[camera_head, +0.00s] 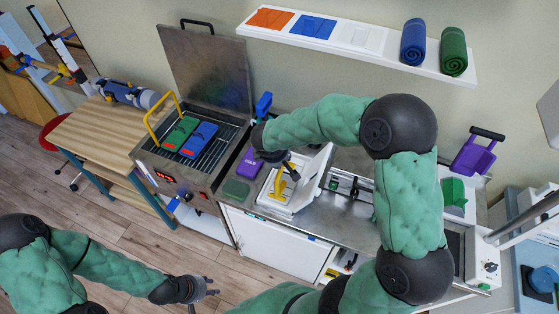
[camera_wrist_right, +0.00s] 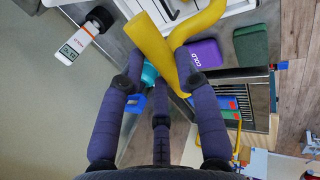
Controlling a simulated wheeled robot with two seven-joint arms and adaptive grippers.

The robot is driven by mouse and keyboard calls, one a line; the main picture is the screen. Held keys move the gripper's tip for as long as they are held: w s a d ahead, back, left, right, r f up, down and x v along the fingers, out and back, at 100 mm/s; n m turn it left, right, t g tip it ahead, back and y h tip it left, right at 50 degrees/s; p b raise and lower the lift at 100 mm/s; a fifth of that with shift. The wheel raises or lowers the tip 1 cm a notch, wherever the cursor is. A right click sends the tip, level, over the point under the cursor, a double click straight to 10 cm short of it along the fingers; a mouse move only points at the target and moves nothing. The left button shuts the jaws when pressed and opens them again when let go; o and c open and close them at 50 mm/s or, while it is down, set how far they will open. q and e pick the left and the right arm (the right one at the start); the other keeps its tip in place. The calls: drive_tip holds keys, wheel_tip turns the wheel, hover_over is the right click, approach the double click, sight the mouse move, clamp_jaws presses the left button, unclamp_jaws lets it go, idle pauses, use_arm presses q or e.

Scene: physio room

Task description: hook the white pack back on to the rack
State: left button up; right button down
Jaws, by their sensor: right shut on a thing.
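My right gripper (camera_head: 279,157) is above the worktop, shut on a yellow hooked tool (camera_head: 279,184). The tool shows large in the right wrist view (camera_wrist_right: 152,48), between the fingers (camera_wrist_right: 165,82). Its lower end hangs over a white open container (camera_head: 274,207) with a raised white lid. I cannot make out a white pack in the tool or container. The rack (camera_head: 178,151) sits in the open steel heater, with a yellow handle, a green pack (camera_head: 180,133) and a blue pack (camera_head: 200,139). My left gripper (camera_head: 204,290) is open and empty, low over the floor.
A purple pack marked COLD (camera_head: 250,163) and a dark green pad (camera_head: 236,190) lie between heater and container. The heater's lid (camera_head: 205,68) stands upright behind. A wall shelf (camera_head: 470,80) holds coloured squares, including a white one, and rolled towels. My right arm covers part of the worktop.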

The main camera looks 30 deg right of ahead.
drive_tip(key=w+d, duration=0.4)
drive_tip(key=shift+d, duration=0.4)
idle(0.4)
drive_tip(key=shift+w+r+p, duration=0.1)
drive_tip(key=shift+r+p, duration=0.7)
drive_tip(key=shift+r, duration=1)
idle(0.4)
idle(0.4)
wheel_tip(320, 180, up, 5)
drive_tip(key=p, duration=0.3)
idle(0.5)
